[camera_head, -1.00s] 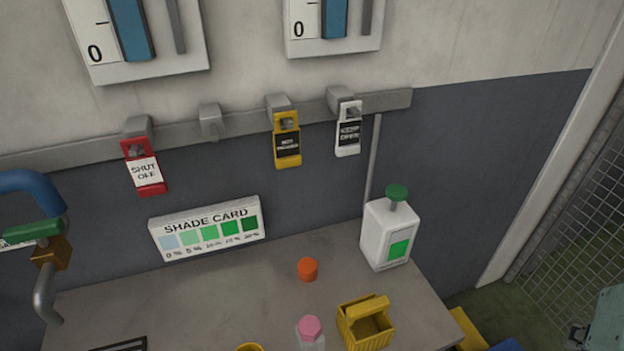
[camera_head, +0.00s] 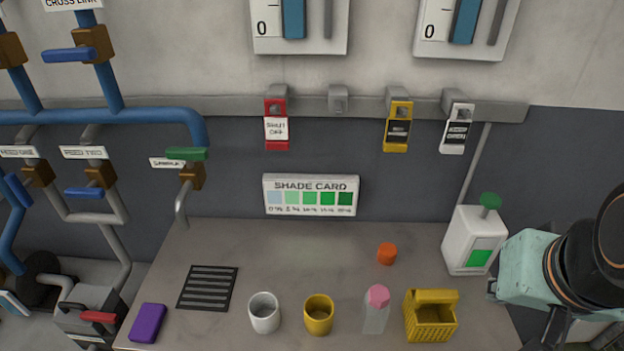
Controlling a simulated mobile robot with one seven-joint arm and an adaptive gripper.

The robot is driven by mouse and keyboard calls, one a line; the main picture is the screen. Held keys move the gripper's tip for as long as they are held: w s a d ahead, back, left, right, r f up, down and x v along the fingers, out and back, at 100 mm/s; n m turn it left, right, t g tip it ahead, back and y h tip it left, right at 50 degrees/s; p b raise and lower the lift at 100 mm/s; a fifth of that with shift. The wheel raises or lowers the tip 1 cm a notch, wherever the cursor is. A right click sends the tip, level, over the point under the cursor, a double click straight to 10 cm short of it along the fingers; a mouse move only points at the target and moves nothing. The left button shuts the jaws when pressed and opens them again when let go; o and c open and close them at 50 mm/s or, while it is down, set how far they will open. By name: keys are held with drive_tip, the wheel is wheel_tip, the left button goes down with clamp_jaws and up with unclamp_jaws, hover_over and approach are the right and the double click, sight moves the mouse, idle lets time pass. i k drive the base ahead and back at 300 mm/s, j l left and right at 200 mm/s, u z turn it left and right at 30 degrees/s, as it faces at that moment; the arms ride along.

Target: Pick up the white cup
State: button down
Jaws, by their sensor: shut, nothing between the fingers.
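The white cup (camera_head: 264,314) stands upright near the front of the grey worktop (camera_head: 325,246), with its open top facing up. A yellow cup (camera_head: 318,316) stands just to its right, with a narrow gap between them. Part of my arm shows at the right edge, over the right end of the worktop and far from the white cup. I cannot make out my gripper's fingers in this view.
Right of the cups stand a clear bottle with a pink cap (camera_head: 376,312), a yellow basket (camera_head: 430,317) and a white green-topped dispenser (camera_head: 472,242). An orange piece (camera_head: 386,254) lies behind. Left are a black grille (camera_head: 208,288) and a purple block (camera_head: 148,323). Behind the white cup is clear.

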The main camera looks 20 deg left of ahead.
sight(263, 310)
drive_tip(key=u, duration=1.75)
